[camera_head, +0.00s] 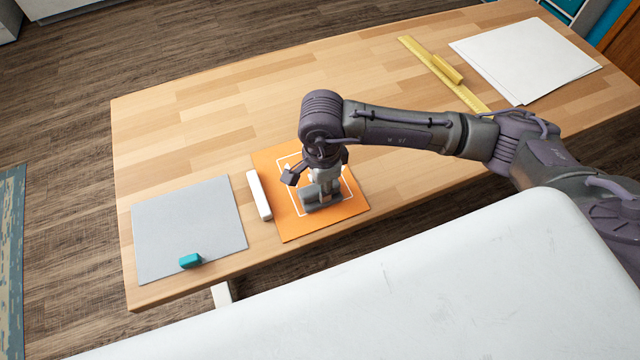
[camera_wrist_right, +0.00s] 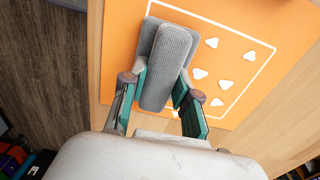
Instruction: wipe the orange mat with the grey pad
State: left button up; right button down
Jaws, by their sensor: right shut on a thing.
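The orange mat (camera_head: 292,227) lies flat on the wooden table and has a white outline square on it. It also shows in the right wrist view (camera_wrist_right: 122,40). The grey pad (camera_head: 312,204) is over the mat, at the lower part of the outline. In the right wrist view the grey pad (camera_wrist_right: 165,68) sits between the fingers of my right gripper (camera_wrist_right: 158,92), which is shut on it. Several small white pieces (camera_wrist_right: 223,56) lie on the mat inside the outline. I cannot tell whether the pad touches the mat. My left gripper is not in view.
A white bar (camera_head: 259,195) lies along the mat's left edge. A grey sheet (camera_head: 188,228) with a teal block (camera_head: 190,260) lies further left. A yellow ruler (camera_head: 440,72) and white sheets (camera_head: 525,58) lie at the far right. The table's back middle is clear.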

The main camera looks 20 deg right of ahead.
jog(key=shift+w+f+b, duration=0.1)
jog(key=shift+w+b, duration=0.35)
jog(key=shift+w, duration=0.2)
jog(key=shift+w+a+b, duration=0.15)
jog(key=shift+w+b, duration=2.2)
jog(key=shift+w, duration=1.95)
jog(key=shift+d+b, duration=0.75)
jog(key=shift+d, duration=0.9)
